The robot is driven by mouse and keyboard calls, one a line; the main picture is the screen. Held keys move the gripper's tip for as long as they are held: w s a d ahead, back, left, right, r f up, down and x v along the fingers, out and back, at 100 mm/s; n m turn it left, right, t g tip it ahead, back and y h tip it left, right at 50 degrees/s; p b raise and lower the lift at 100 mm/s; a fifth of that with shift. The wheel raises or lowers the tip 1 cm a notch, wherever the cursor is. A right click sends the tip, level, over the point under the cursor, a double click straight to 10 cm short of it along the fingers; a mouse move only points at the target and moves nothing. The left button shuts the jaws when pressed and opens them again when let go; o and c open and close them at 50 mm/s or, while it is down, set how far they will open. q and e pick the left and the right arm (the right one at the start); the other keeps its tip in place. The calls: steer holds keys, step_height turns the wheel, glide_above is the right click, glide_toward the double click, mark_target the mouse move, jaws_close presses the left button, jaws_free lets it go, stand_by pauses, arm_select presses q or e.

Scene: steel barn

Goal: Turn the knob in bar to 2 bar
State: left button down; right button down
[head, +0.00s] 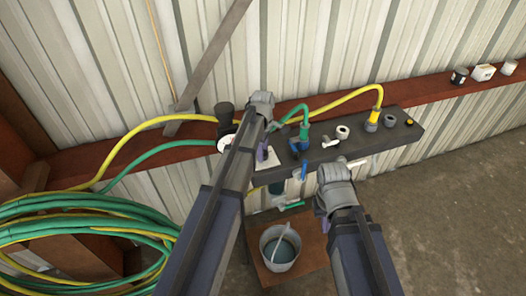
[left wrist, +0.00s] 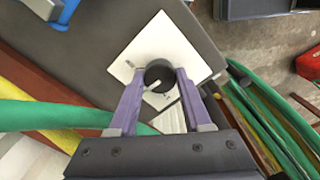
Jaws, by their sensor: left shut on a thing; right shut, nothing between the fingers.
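The knob (left wrist: 160,74) is dark and round with a pale pointer line, on a white square plate (left wrist: 172,40). Small marks on the plate are too small to read. My left gripper (left wrist: 157,84) has its two purple fingers on either side of the knob, shut on it. My right gripper (head: 345,166) is shut and empty, just in front of the bar's middle.
Yellow (head: 345,100) and green (head: 165,147) hoses run to fittings on the bar. A white round dial (head: 226,143) sits left of my left gripper.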

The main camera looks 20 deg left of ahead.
arm_select(q)
steer(key=shift+n, duration=0.4)
stand_by(0.3)
steer(key=shift+c, duration=1.7)
jaws_free()
step_height(320, 180, up, 8)
steer(key=p, duration=0.8)
steer(key=shift+f, duration=0.15)
